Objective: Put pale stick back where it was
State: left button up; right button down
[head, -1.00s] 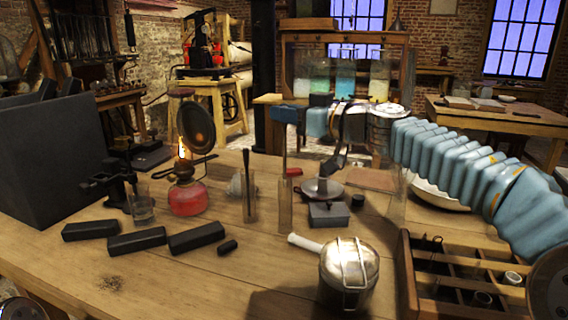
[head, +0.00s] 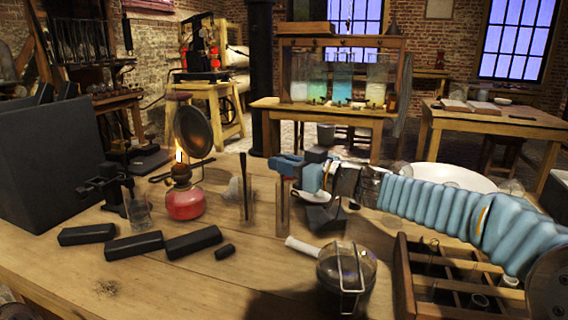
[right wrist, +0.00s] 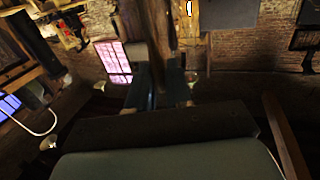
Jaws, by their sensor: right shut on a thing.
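My right gripper (head: 287,165) is shut on an upright stick and stands low over a narrow clear jar (head: 284,222) in the middle of the table. The stick (head: 282,192) hangs below the fingers and its lower part shows inside the jar; whether it touches the bottom I cannot tell. It looks brown in the right wrist view (right wrist: 156,35), between the fingers (right wrist: 158,95); the light makes its paleness hard to judge. A second narrow jar (head: 246,210) stands to the left with a dark thin stick (head: 243,175) in it. My left gripper is not in view.
A lit red lamp (head: 185,203) stands left of the jars. Black blocks (head: 135,246) lie in front. A white bowl (head: 440,177) is behind my right arm.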

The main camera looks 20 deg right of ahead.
jog(key=shift+f, duration=0.15)
jog(key=c, duration=1)
grip_release()
jog(key=shift+c, duration=0.2)
jog(key=shift+s+r, duration=0.1)
jog(key=shift+r, duration=0.1)
jog(key=v, duration=1.2)
jog(key=shift+f, duration=0.1)
